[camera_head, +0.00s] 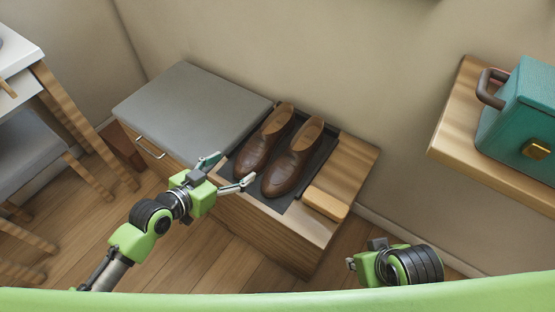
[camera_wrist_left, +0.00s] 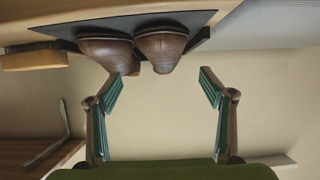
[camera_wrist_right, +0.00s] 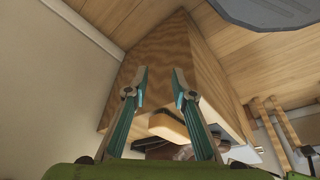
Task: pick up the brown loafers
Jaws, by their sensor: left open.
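The brown loafers (camera_head: 292,168) stand side by side on a dark mat (camera_head: 317,160) on the wooden bench, toes toward me. Their toes show at the top of the left wrist view (camera_wrist_left: 160,48). My left gripper (camera_head: 230,172) is open and empty, just in front of the toes at the bench's front edge, apart from the shoes. My right gripper (camera_wrist_right: 160,74) has its fingers apart with nothing between them; it is off the bench's right front corner.
A grey cushion (camera_head: 190,100) covers the bench's left part. A wooden shelf (camera_head: 452,136) with a teal case (camera_head: 522,125) juts out at the right. A desk and chair (camera_head: 35,150) stand at the left.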

